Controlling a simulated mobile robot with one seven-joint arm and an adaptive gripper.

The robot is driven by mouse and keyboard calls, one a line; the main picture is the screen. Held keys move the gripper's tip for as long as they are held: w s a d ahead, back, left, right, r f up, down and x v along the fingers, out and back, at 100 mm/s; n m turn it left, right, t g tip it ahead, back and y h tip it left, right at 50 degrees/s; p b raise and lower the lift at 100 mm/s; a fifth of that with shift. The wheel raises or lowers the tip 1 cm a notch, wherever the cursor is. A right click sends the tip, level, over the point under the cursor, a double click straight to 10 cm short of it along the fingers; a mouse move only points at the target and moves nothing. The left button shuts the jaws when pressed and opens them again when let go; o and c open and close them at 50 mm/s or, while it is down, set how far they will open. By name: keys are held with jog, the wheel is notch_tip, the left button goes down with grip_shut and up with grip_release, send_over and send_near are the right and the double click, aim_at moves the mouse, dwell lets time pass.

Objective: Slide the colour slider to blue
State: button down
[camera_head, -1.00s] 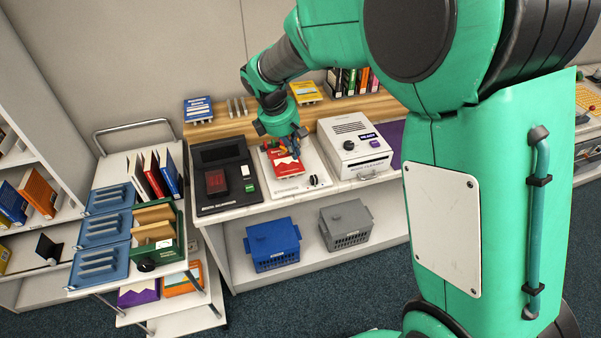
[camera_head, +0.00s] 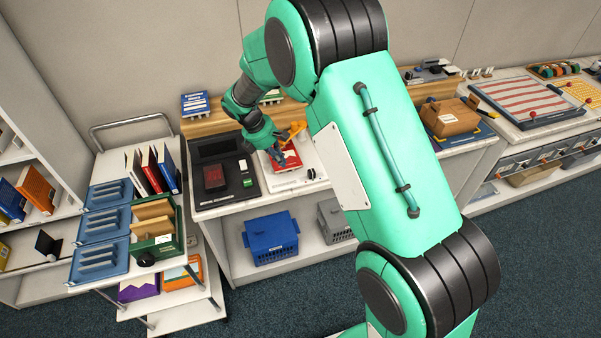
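I cannot make out a colour slider for certain in the head view. My gripper (camera_head: 285,147) is over the white pad on the counter, close to a red and white book (camera_head: 291,161). A blue-grey finger and an orange finger seem to show, spread apart with nothing seen held between them. Whether it touches the book cannot be told. A small black and white part (camera_head: 313,175) sits at the pad's front right corner.
A black scanner-like device (camera_head: 246,192) stands left of the pad. My arm hides the counter to the right. Blue and grey crates (camera_head: 271,240) sit on the lower shelf. A cart with blue trays (camera_head: 101,227) stands left. A striped board (camera_head: 513,97) lies far right.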

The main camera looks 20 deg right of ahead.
aim_at(312, 172)
jog(key=shift+f, duration=0.15)
jog(key=b+x, duration=0.2)
jog(key=x, duration=0.7)
jog(key=shift+d+f+b, duration=0.15)
jog(key=shift+f+b, duration=0.15)
jog(key=shift+f, duration=0.1)
jog(key=shift+d+b, duration=0.3)
jog(key=shift+d, duration=0.85)
jog(key=shift+d+r, duration=0.1)
jog(key=shift+d, duration=0.8)
jog(key=d, duration=0.1)
jog(key=d+p, duration=0.1)
jog(key=shift+d+r, duration=0.15)
jog(key=shift+d, duration=0.7)
